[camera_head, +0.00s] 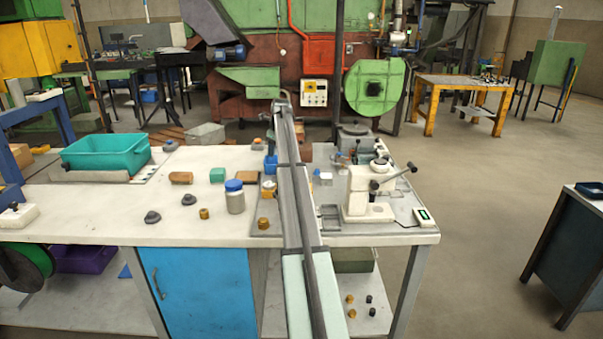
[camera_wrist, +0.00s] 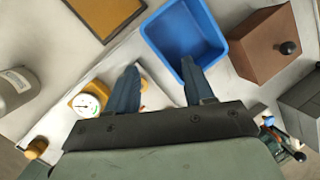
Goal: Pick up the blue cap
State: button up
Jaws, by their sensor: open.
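The blue cap (camera_head: 234,185) sits on top of an upright grey jar (camera_head: 235,203) on the bench, left of my arm in the head view. A grey labelled container (camera_wrist: 14,88), apparently that jar, is cut off at the left edge of the wrist view; no blue cap shows on its visible part. My gripper (camera_wrist: 160,68) is open, with its two dark blue fingers apart and nothing held between them. It is over the bench beside an open blue bin (camera_wrist: 180,32), with the right finger overlapping the bin. The gripper is not clear in the head view.
A dial gauge (camera_wrist: 87,103) lies left of the fingers, and a brown box with a black knob (camera_wrist: 262,45) stands right of the bin. A teal crate (camera_head: 105,153) and a white press-like device (camera_head: 368,190) stand on the bench.

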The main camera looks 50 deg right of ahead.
jog(key=s+d+r+m+y, duration=0.15)
jog(key=s+d+m, duration=0.25)
jog(key=s+d, duration=0.6)
jog(key=shift+g, duration=0.3)
jog(key=x, duration=0.8)
jog(key=w+d+x, duration=0.1)
jog(key=x, duration=0.4)
jog(key=shift+d+r, duration=0.1)
grip_shut()
